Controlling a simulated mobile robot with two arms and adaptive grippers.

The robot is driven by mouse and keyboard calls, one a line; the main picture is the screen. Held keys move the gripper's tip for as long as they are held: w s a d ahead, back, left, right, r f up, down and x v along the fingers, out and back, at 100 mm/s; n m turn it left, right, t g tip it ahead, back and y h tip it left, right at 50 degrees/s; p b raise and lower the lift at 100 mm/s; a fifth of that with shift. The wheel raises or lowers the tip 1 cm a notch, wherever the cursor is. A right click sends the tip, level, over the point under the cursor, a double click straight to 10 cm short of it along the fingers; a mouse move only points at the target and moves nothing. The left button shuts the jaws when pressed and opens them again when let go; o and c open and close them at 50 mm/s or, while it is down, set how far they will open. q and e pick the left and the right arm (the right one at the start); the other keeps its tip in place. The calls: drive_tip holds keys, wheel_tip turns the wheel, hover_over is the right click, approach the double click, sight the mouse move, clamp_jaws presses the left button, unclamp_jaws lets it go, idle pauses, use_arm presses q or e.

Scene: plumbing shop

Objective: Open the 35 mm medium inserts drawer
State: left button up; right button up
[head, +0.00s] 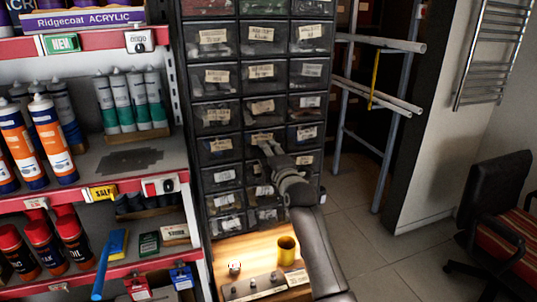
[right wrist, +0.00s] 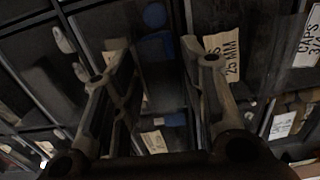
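A dark drawer cabinet (head: 243,60) with several rows of small labelled drawers stands in the middle of the head view. The labels are too small there to tell which drawer is the 35 mm medium inserts one. My right gripper (head: 266,147) is at the middle column, in front of the lower-middle drawers, and partly covers them. In the right wrist view its two fingers (right wrist: 153,62) are spread, with drawer fronts behind and between them. A label reading "25 MM" (right wrist: 222,55) shows beside the right finger. I cannot tell whether the fingers touch a drawer. My left gripper is out of view.
A shelf of tubes and cans (head: 130,105) stands close on the left. A wooden surface with a yellow cup (head: 287,250) lies below the cabinet. A pipe rack (head: 375,100) and a chair (head: 492,195) are on the right, with open tiled floor (head: 400,250) between.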

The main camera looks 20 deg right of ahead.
clamp_jaws()
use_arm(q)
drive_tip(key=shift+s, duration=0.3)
use_arm(e)
drive_tip(key=shift+f, duration=0.1)
use_arm(q)
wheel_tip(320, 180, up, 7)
drive_tip(key=p, duration=0.7)
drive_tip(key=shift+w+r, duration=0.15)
use_arm(e)
drive_tip(key=s, duration=1.3)
drive_tip(key=shift+s+d, duration=0.25)
drive_tip(key=shift+s, duration=0.15)
drive_tip(key=shift+f, duration=0.15)
